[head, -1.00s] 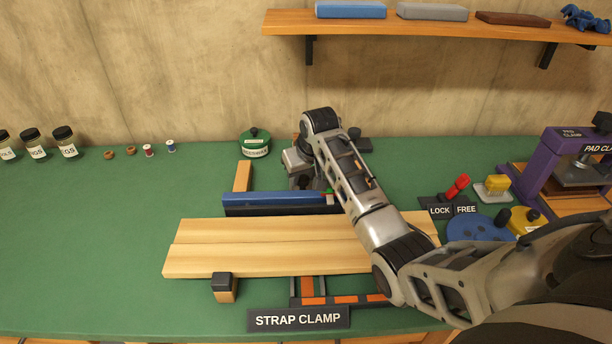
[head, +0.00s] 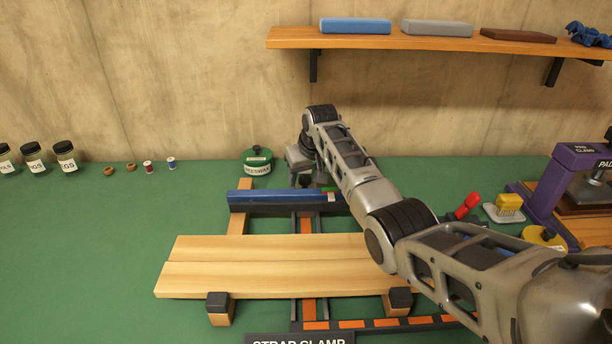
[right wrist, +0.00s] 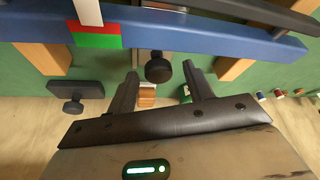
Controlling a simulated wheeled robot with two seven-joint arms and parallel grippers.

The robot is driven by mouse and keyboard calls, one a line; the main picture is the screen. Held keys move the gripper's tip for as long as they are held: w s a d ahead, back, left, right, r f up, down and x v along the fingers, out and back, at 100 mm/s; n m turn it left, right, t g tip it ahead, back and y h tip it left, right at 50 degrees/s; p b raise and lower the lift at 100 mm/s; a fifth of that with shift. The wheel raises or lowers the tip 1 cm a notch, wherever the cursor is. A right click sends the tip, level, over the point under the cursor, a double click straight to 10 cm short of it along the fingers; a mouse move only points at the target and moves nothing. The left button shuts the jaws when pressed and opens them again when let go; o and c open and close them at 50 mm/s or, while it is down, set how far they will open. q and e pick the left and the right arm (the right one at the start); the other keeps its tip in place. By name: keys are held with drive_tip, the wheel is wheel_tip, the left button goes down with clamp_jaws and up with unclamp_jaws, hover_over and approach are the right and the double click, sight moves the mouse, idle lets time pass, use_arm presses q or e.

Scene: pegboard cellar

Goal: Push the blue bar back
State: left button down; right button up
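The blue bar (head: 270,199) lies across the strap clamp behind two pale boards (head: 230,262), with a gap between them. In the right wrist view the bar (right wrist: 200,38) crosses the top, with a white pointer over a red and green patch (right wrist: 97,37). My left gripper is not in view.
A green jar (head: 257,163) stands just behind the bar. Black-capped blocks (head: 219,308) stand at the boards' front edge. A red lever (head: 467,206), yellow brush (head: 504,208) and purple pad clamp (head: 560,180) stand to the right. The left bench is largely clear.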

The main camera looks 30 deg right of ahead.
drive_tip(key=v, duration=1.6)
